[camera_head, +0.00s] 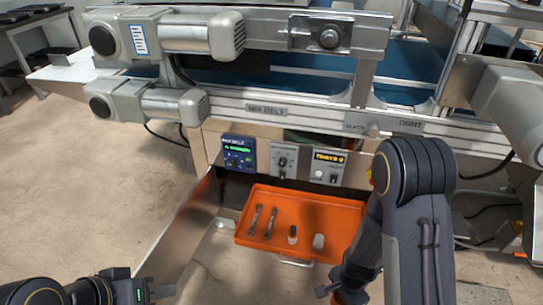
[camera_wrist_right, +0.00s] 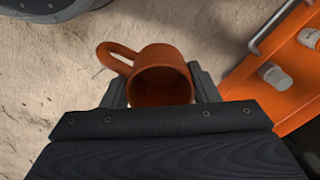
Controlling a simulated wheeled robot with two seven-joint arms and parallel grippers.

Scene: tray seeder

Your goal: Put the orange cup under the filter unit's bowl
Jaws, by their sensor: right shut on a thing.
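The orange cup (camera_wrist_right: 161,70) is between the two fingers of my right gripper (camera_wrist_right: 156,88) in the right wrist view. Its open mouth faces the camera and its loop handle points to the upper left. My right gripper is shut on it, above the pale floor. In the head view my right gripper (camera_head: 335,291) is low in the picture, partly hidden by its own arm, with only a bit of orange showing. My left gripper (camera_head: 152,290) is at the bottom left, apart from everything; its finger gap is unclear. I cannot make out the filter unit or its bowl.
An orange tray (camera_head: 345,215) with two metal tools and two small bottles lies below the control panels (camera_head: 283,160). A metal side panel (camera_head: 185,235) stands left of it. The conveyor machine (camera_head: 290,108) spans the back. Open floor (camera_head: 80,185) is at left.

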